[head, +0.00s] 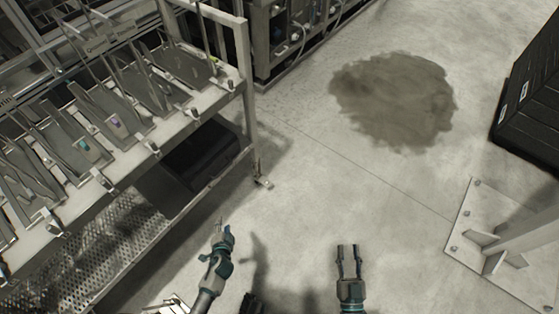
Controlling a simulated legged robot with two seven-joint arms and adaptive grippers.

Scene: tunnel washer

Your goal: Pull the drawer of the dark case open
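A dark case (532,95) with horizontal ridges and small white labels stands at the right edge, partly cut off by the frame. Its drawer front cannot be told apart from the rest of the case. My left gripper (220,224) is low in the picture, left of centre, seen from the side, so its finger gap is unclear. My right gripper (349,247) is at the lower centre, its two fingers apart with nothing between them. Both grippers are well away from the dark case.
A metal rack (248,90) with slanted trays stands at the left, with a black box (205,155) on its lower shelf. A bolted post base (480,240) is at the lower right. A dark wet patch (393,100) lies on the open concrete floor.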

